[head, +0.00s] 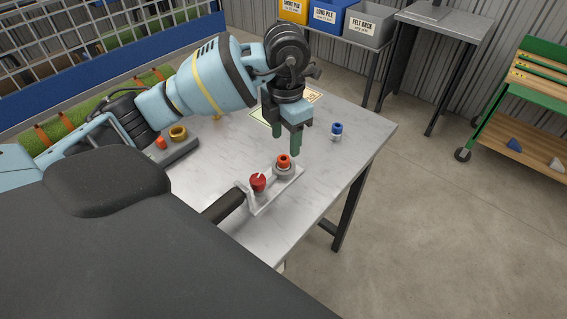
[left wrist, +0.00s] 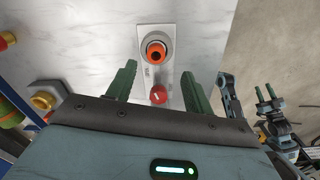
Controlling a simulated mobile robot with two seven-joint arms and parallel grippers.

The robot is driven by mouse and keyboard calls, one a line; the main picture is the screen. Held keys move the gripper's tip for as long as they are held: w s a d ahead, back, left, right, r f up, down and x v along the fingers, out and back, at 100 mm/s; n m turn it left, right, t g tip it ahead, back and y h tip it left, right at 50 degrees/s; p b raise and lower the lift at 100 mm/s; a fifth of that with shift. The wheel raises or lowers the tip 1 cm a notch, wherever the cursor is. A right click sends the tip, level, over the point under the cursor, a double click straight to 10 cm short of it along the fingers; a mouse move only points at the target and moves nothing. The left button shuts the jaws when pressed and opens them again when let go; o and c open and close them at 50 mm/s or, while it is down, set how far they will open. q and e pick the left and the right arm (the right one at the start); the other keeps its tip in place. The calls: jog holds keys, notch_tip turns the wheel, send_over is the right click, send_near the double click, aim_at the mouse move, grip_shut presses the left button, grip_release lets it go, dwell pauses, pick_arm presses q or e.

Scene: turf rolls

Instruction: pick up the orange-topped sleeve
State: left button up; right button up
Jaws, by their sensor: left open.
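The orange-topped sleeve (head: 283,160) stands upright in a grey ring on the far end of a light plate (head: 262,206) on the table. In the left wrist view the sleeve (left wrist: 156,52) shows from above, with a dark centre. My left gripper (head: 286,144) is open and empty, just above and behind the sleeve in the head view. In the left wrist view its two green fingers (left wrist: 158,72) are apart, with the sleeve ahead between their lines. My right gripper (left wrist: 265,89) shows small at the right of the left wrist view, its fingers apart and empty.
A red knob (head: 258,182) sits on the same plate, close to the sleeve. A blue-topped piece (head: 336,129) stands alone to the right. A brass ring (head: 178,132) and a small orange piece (head: 160,142) are at the left. The table's right part is mostly clear.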

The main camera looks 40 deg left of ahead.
aim_at(283, 158)
pick_arm(q)
jog(key=shift+a+f, duration=0.15)
jog(key=shift+f, duration=1.35)
jog(key=shift+a+f, duration=0.15)
jog(key=shift+f, duration=1.35)
pick_arm(e)
jog(key=shift+w+r, duration=0.3)
jog(key=shift+w, duration=0.15)
jog(key=shift+a, duration=0.1)
pick_arm(q)
jog(key=c, duration=1.1)
pick_arm(e)
jog(key=shift+s, duration=0.25)
pick_arm(q)
jog(key=shift+r, duration=0.1)
pick_arm(e)
jog(key=shift+f, duration=0.1)
